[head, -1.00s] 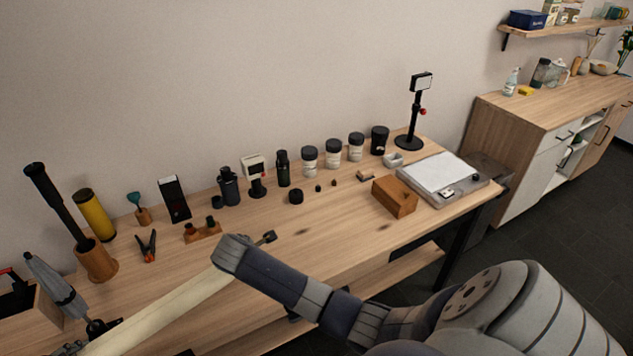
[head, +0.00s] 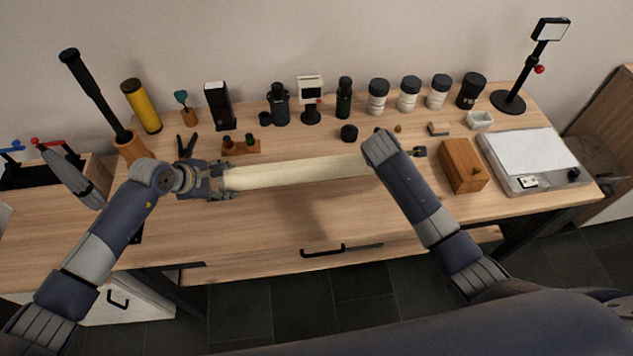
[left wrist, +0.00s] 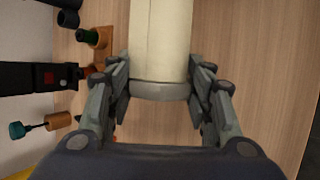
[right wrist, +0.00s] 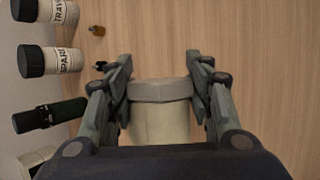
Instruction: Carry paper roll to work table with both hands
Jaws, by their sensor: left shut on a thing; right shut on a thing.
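The paper roll (head: 295,172) is a long cream cylinder, held level over the work table (head: 290,222). It also shows in the left wrist view (left wrist: 160,40) and in the right wrist view (right wrist: 160,125), with a grey band near each end. My left gripper (head: 228,180) is shut on the roll's left end, its fingers on both sides (left wrist: 160,95). My right gripper (right wrist: 160,88) is shut on the right end; in the head view my right wrist hides its fingers. I cannot tell whether the roll touches the tabletop.
Bottles and labelled jars (head: 377,97) line the table's back. A wooden box (head: 463,165) and a light pad (head: 530,185) stand at the right. A wooden holder (head: 240,147) and a tall black tool (head: 95,95) are at the left. The front tabletop is clear.

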